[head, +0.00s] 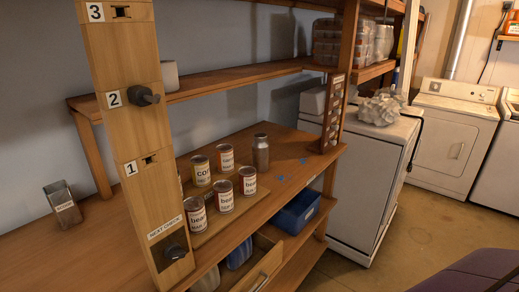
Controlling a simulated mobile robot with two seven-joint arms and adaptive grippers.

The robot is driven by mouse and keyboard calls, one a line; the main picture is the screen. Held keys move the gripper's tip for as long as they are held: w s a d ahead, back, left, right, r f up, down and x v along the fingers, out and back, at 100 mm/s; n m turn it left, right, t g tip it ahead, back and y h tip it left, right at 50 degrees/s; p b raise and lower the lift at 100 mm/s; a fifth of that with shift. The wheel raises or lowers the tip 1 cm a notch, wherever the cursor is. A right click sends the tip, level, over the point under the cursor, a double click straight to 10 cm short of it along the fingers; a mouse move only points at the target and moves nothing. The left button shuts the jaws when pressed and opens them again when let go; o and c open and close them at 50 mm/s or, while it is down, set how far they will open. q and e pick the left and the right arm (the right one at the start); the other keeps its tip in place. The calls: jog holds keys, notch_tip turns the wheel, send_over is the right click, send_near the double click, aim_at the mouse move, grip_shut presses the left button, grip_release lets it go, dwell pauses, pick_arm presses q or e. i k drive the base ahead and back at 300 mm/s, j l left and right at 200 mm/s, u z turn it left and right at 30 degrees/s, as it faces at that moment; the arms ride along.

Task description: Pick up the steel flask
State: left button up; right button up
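The steel flask (261,152) stands upright on the wooden counter, right of the group of cans and near the counter's back. It is a small grey-brown metallic cylinder with a narrower cap on top. Nothing touches it and its side facing me is unobstructed. Neither of my grippers shows in the head view.
Several labelled cans (224,194) stand on a board left of the flask. A numbered wooden post (138,130) rises at the left, with a metal box (63,204) beyond it. A shelf (235,78) hangs above. A blue bin (298,213) sits below; white appliances (366,170) stand right.

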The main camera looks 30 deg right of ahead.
aim_at(261, 148)
jog(key=i+l, duration=0.15)
jog(key=l, duration=0.25)
jog(key=i+l, duration=0.15)
jog(key=l, duration=0.3)
jog(key=i+l+u, duration=0.1)
jog(key=l, duration=0.3)
jog(key=i+l, duration=0.2)
jog(key=l, duration=0.2)
jog(key=i+l+u, duration=0.1)
jog(key=l, duration=0.35)
